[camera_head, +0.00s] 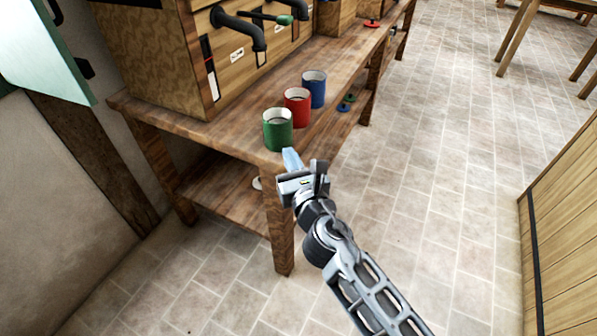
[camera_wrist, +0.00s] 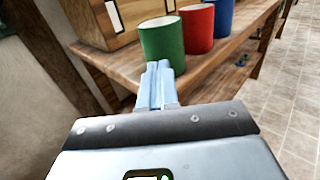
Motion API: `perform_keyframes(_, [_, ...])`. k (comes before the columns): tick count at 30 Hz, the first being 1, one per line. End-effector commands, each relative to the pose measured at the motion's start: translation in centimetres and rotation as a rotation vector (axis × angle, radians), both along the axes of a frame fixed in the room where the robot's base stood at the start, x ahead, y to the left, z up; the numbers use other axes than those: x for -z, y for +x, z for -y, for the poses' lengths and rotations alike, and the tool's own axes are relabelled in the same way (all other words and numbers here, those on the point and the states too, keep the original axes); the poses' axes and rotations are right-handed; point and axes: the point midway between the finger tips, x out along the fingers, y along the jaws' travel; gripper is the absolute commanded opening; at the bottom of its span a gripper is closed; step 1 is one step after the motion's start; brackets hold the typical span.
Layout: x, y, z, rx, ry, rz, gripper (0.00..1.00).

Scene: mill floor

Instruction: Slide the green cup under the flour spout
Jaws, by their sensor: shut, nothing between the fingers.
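The green cup (camera_head: 278,131) stands upright near the front corner of the wooden bench (camera_head: 160,117). It also shows in the wrist view (camera_wrist: 162,46). A black flour spout (camera_head: 247,31) bends down from the wooden mill box (camera_head: 150,50), behind the cups. My gripper (camera_head: 290,158) is just in front of the green cup at the bench edge, its fingers together and empty. In the wrist view the fingertips (camera_wrist: 159,68) point at the cup's lower side; whether they touch it I cannot tell.
A red cup (camera_head: 297,107) and a blue cup (camera_head: 314,88) stand in a row beyond the green one. A green-tipped lever (camera_head: 284,20) sticks out above the spout. A wooden cabinet (camera_head: 565,220) is at the right. The tiled floor (camera_head: 440,150) between is clear.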

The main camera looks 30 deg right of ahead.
Motion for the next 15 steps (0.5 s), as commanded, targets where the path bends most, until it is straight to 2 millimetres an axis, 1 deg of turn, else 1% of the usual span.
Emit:
perform_keyframes(1, [-0.1, 1.1, 0.2, 0.002, 0.001, 0.001, 0.0])
perform_keyframes(6, [0.0, 3.6, 0.6, 0.0, 0.003, 0.001, 0.0])
perform_keyframes(10, [0.0, 4.7, 0.7, 0.0, 0.002, 0.0, 0.0])
perform_keyframes(15, [0.1, 5.2, 0.8, 0.0, 0.002, -0.001, 0.0])
